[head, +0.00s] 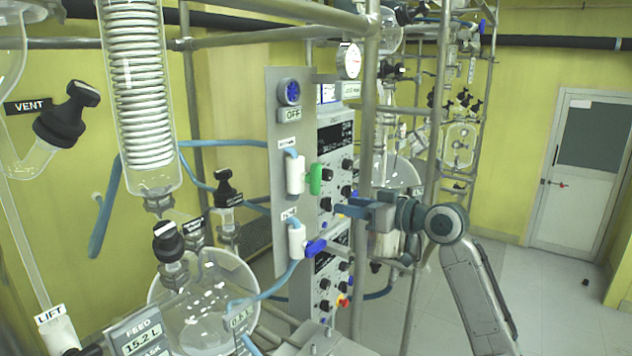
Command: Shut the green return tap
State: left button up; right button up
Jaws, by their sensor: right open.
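The green return tap (315,179) is on a grey upright panel (280,140), at the right side of a white valve body (295,174). Its green handle stands upright. A blue hose runs into the valve from the left. My right gripper (346,205) comes in from the right, a little below and to the right of the green handle. It is open and empty, and looks apart from the handle; the depth between them is hard to judge. My left gripper is not in view.
A second white valve with a blue handle (316,246) sits below the green one. A steel frame post (370,80) stands close by my right gripper. Glass vessels (205,300) and hoses crowd the left. Open floor (540,300) lies to the right.

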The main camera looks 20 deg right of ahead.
send_near(320, 171)
jog(key=f, duration=0.1)
jog(key=w, duration=0.1)
jog(key=shift+t+y, duration=0.3)
jog(key=shift+y, duration=0.1)
jog(key=p+x, duration=0.6)
jog(key=x, duration=0.3)
jog(key=shift+w+a+r, duration=0.15)
jog(key=shift+a, duration=0.15)
jog(key=shift+w+a, duration=0.25)
jog(key=shift+w, duration=0.1)
grip_shut()
